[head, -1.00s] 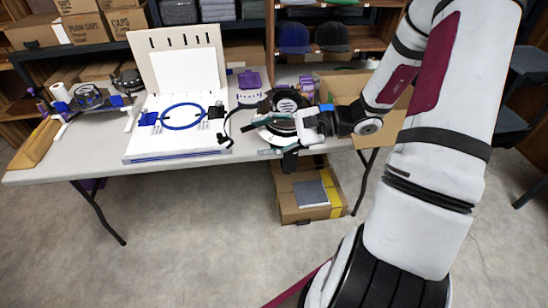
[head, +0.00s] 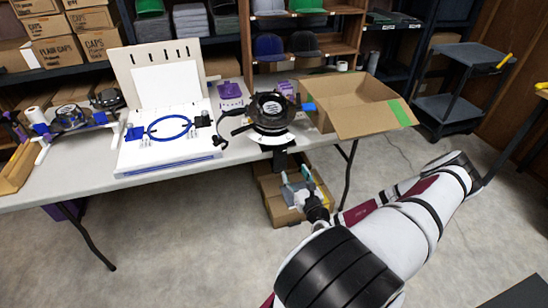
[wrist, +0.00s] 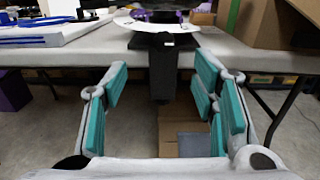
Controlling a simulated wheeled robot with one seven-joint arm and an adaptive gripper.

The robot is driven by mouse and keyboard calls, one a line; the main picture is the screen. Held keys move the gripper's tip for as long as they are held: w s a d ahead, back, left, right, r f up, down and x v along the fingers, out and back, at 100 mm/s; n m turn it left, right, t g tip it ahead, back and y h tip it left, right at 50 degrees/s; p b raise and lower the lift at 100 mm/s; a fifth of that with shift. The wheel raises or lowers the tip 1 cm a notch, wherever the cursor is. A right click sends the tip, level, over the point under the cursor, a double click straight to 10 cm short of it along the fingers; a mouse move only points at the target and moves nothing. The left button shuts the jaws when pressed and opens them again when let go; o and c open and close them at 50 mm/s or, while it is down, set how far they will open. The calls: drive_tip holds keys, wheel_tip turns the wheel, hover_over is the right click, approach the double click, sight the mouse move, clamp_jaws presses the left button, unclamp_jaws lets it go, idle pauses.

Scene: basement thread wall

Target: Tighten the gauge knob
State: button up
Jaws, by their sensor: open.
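The black cap gauge (head: 268,108) stands at the table's front edge, on a round white-rimmed base. Its black clamp bracket (head: 279,157) hangs over the edge; in the wrist view the bracket (wrist: 163,68) drops below the tabletop, centred between my fingers. A small dark tip (wrist: 162,101) at the bracket's lower end may be the knob, but I cannot tell for sure. My gripper (head: 294,176) is open and empty, below the table edge and in front of the bracket. In the wrist view its teal-padded fingers (wrist: 158,84) are spread wide, touching nothing.
The white table (head: 90,180) carries a white board with a blue hoop (head: 170,128) on the left. An open cardboard box (head: 352,100) sits right of the gauge. A closed carton (head: 275,197) stands on the floor under the table, behind my gripper. A table leg (head: 349,170) stands right.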

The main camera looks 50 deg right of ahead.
sight(283, 150)
drive_tip(key=x, duration=0.4)
drive_tip(key=b+x, duration=0.1)
drive_tip(key=x, duration=0.3)
drive_tip(key=d+x, duration=0.1)
drive_tip(key=x, duration=0.3)
drive_tip(key=shift+d+f, duration=0.1)
drive_tip(key=shift+f, duration=0.2)
drive_tip(key=shift+w+d+h, duration=0.15)
drive_tip(key=shift+w+h, duration=0.15)
drive_tip(key=shift+w, duration=0.15)
drive_tip(key=c, duration=1.2)
